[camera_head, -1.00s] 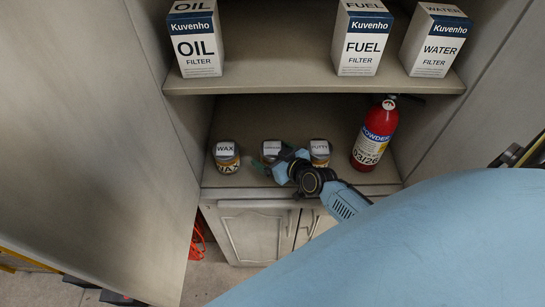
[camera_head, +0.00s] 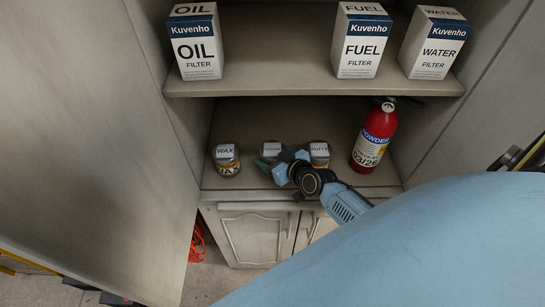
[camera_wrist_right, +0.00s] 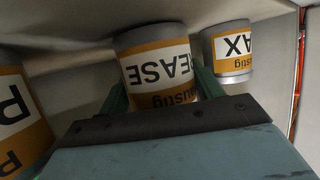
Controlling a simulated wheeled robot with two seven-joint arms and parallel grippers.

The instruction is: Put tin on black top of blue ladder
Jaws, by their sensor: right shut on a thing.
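Three tins with orange and white labels stand in a row on the lower cabinet shelf: a WAX tin (camera_head: 227,160), a middle tin (camera_head: 271,148) and a PUTTY tin (camera_head: 319,152). In the right wrist view the middle tin reads GREASE (camera_wrist_right: 158,68), with the WAX tin (camera_wrist_right: 229,50) to its right. My right gripper (camera_head: 270,162) reaches in from the lower right and is shut on the GREASE tin, its green fingers on either side. My gripper and wrist partly hide this tin in the head view. The blue ladder and my left gripper are not in view.
A red fire extinguisher (camera_head: 376,134) stands right of the tins. OIL (camera_head: 196,45), FUEL (camera_head: 362,42) and WATER (camera_head: 435,45) filter boxes stand on the upper shelf (camera_head: 280,75) above. A large door panel (camera_head: 90,150) is at the left. My blue arm covers the lower right.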

